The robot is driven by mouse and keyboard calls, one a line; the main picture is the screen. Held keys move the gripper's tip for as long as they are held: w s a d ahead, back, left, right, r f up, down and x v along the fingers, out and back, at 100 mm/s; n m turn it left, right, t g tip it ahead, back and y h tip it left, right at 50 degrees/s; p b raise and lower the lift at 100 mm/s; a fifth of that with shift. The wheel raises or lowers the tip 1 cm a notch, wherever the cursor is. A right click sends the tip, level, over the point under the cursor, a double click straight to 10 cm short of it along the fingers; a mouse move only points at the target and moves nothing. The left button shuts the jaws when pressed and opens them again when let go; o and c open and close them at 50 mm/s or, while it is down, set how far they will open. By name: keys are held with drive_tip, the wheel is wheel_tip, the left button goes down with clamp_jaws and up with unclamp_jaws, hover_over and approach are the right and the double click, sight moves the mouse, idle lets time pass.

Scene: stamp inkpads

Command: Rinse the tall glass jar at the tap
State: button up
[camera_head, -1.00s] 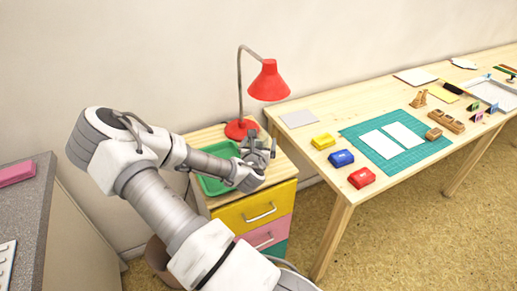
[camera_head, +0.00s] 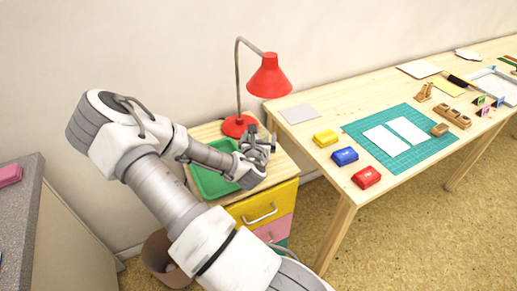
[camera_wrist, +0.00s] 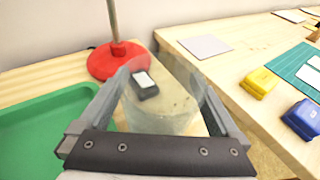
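A clear glass jar (camera_wrist: 165,112) is between the two fingers of my gripper (camera_wrist: 160,85) in the wrist view. The fingers press in on its sides, and its outline is faint. A small dark block with a white label (camera_wrist: 145,84) shows through the glass; I cannot tell if it is inside or behind. In the head view my gripper (camera_head: 262,143) is over the right part of the wooden drawer cabinet top, beside the green tray. The jar is hard to make out there. No tap is in view.
The green tray (camera_head: 211,184) lies on the cabinet, with a red lamp (camera_head: 268,78) behind. The wooden table at right holds yellow (camera_head: 325,138), blue (camera_head: 344,156) and red (camera_head: 366,177) inkpads and a green mat (camera_head: 425,150). A grey counter (camera_head: 22,215) stands at left.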

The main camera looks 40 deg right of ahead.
sight(259, 127)
clamp_jaws()
drive_tip(key=shift+r, duration=0.15)
wheel_tip(259, 127, up, 4)
drive_tip(key=shift+r+p, duration=0.15)
drive_tip(key=shift+p, duration=0.65)
drive_tip(key=s+d+r+p, duration=0.2)
drive_tip(key=s+r+p, duration=0.3)
drive_tip(key=s, duration=0.6)
drive_tip(key=shift+s+d+r, duration=0.15)
drive_tip(key=shift+d+r, duration=0.25)
drive_tip(key=shift+r, duration=0.35)
drive_tip(key=shift+a, duration=0.1)
